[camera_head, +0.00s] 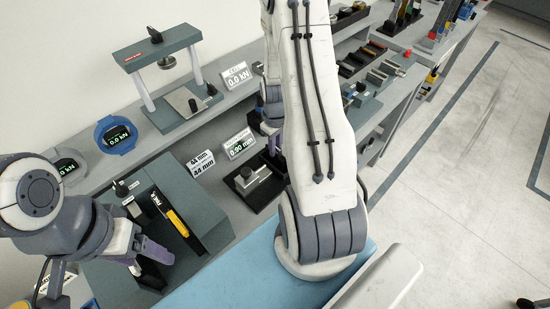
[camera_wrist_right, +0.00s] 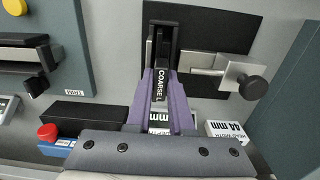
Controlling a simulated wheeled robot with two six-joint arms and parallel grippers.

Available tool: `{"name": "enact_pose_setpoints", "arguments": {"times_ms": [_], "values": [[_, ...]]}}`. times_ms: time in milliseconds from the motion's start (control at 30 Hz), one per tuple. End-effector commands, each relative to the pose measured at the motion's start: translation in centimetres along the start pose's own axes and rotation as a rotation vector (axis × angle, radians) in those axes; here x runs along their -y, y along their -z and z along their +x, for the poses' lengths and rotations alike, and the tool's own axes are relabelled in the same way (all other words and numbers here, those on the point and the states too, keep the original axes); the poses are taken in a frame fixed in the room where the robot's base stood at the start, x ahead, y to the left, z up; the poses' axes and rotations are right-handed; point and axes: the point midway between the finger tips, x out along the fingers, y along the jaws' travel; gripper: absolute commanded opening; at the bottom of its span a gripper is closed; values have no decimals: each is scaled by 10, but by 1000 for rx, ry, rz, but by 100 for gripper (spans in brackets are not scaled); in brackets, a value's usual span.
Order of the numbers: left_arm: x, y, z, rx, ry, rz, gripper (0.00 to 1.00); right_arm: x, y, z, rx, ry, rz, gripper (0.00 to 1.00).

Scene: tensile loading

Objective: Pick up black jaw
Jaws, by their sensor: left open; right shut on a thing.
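In the head view my right gripper is mostly hidden behind my right arm. My left gripper (camera_head: 146,258) is open at the lower left of the head view, close over the grey-green block and its dark front part. I see nothing held in it.
A silver clamp with a dark knob (camera_wrist_right: 252,87) sits beside the jaw. A yellow caliper (camera_head: 170,214) lies on the grey-green block (camera_head: 208,222). A press frame (camera_head: 157,45) and round gauge (camera_head: 116,134) stand behind. A size label (camera_wrist_right: 228,131) lies close to the right gripper.

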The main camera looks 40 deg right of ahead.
Motion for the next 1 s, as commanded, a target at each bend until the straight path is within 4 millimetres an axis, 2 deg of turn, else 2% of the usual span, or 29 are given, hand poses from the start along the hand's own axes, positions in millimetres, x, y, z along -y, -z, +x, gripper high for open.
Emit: {"name": "enact_pose_setpoints", "arguments": {"times_ms": [1000], "values": [[0, 0, 1, 0, 0, 0, 72, -1, 2, -6, -4, -3, 0, 0]]}}
